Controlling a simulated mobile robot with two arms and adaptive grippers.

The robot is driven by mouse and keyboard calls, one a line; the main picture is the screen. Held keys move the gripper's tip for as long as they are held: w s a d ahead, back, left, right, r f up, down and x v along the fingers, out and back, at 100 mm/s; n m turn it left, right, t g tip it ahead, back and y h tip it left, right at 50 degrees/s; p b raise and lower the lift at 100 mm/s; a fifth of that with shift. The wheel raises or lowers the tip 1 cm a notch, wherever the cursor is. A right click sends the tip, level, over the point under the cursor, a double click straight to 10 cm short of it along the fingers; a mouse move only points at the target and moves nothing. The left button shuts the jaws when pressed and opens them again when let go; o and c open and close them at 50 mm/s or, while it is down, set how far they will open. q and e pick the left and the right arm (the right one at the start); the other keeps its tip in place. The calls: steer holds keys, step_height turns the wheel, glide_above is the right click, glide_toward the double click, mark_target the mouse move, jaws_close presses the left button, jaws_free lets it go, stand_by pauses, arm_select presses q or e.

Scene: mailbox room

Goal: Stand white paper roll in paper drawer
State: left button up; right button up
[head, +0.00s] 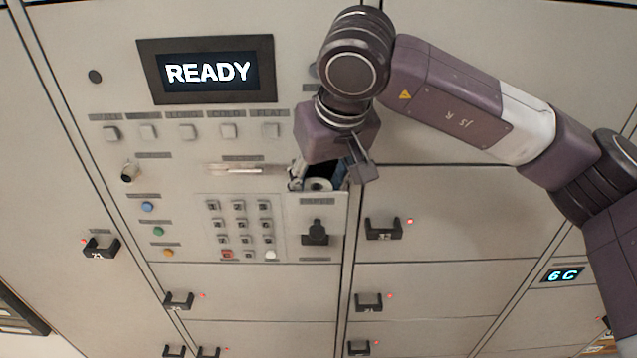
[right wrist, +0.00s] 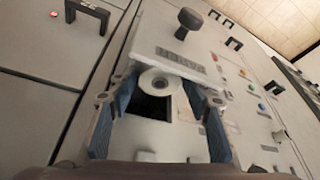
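The white paper roll (head: 319,185) is in the open top of the paper drawer (head: 332,212), at the right of the machine panel. In the right wrist view the roll (right wrist: 160,73) shows its round end with a hole, against the drawer's front wall (right wrist: 175,57). Dark empty space lies beside it; its lower part is hidden. My right gripper (head: 329,180) is just above the drawer. In the right wrist view its fingers (right wrist: 162,94) are spread wide on either side of the opening, with gaps between them and the roll. My left gripper is not in view.
A black knob (head: 316,232) sticks out from the drawer front. A keypad (head: 240,229) is to its left, and a slot (head: 245,169) is above that. A screen (head: 209,72) reads READY. Locker doors with black handles (head: 384,228) surround the panel.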

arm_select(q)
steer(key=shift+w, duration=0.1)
arm_select(e)
steer(key=shift+r, duration=0.2)
steer(key=shift+s+r, duration=0.1)
steer(key=shift+r, duration=0.3)
arm_select(q)
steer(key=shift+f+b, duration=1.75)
steer(key=shift+b, duration=0.05)
arm_select(e)
steer(key=shift+v, duration=5.55)
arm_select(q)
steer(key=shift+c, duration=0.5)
arm_select(e)
steer(key=shift+s+f, duration=0.1)
